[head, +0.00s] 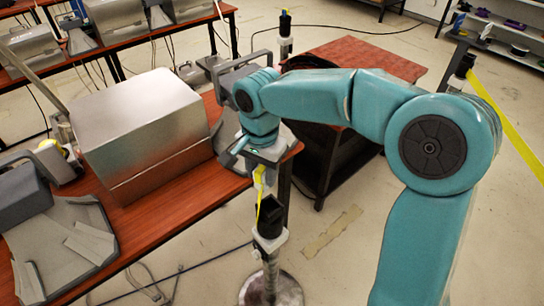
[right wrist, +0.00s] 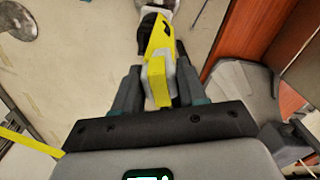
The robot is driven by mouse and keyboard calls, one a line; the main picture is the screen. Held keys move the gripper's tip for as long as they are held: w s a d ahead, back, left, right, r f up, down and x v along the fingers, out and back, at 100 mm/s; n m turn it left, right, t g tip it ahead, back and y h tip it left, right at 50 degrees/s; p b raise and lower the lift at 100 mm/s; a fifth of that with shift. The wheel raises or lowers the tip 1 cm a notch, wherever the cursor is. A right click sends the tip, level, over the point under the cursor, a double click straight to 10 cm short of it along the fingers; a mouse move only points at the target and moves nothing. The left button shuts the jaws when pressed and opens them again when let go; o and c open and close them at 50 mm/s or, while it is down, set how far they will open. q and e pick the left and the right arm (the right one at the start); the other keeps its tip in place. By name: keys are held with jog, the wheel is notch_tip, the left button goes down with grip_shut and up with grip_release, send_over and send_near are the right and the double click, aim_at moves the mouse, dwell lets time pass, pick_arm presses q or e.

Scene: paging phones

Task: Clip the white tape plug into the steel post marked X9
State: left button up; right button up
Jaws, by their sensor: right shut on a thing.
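My right gripper (head: 258,166) is shut on the white tape plug (right wrist: 157,72), which has yellow tape on it. In the head view the plug (head: 260,176) is just below the jaws, above the black head (head: 270,216) of a steel post. Yellow tape shows between plug and post head; I cannot tell whether the plug touches the head. The post head also shows beyond the jaws in the right wrist view (right wrist: 147,24). No X9 mark is readable. My left gripper is not in view.
A metal box (head: 140,130) stands on a red-brown bench (head: 185,195) left of the post. Another post (head: 285,45) stands behind, and one (head: 462,66) at the right has yellow tape (head: 510,130) running off. A dark red table (head: 385,62) stands behind my arm.

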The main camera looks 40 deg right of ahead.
jog(key=shift+s+d+r+m, duration=0.15)
jog(key=shift+d+r+m, duration=0.1)
jog(key=shift+r+m, duration=0.25)
jog(key=shift+s+d+r+m, duration=0.15)
jog(key=shift+d+r+m, duration=0.15)
jog(key=shift+m, duration=0.3)
jog(key=shift+s+d+r+m, duration=0.1)
jog(key=shift+r+m, duration=0.15)
jog(key=shift+m, duration=0.65)
notch_tip(320, 180, down, 5)
jog(key=b, duration=0.4)
jog(key=shift+f, duration=0.1)
jog(key=shift+f+b, duration=2.5)
jog(key=shift+f, duration=0.75)
jog(key=shift+f, duration=0.25)
jog(key=shift+r, duration=0.25)
jog(key=shift+r+p, duration=0.5)
jog(key=shift+r, duration=0.15)
jog(key=shift+f+b, duration=0.45)
jog(key=shift+f, duration=0.15)
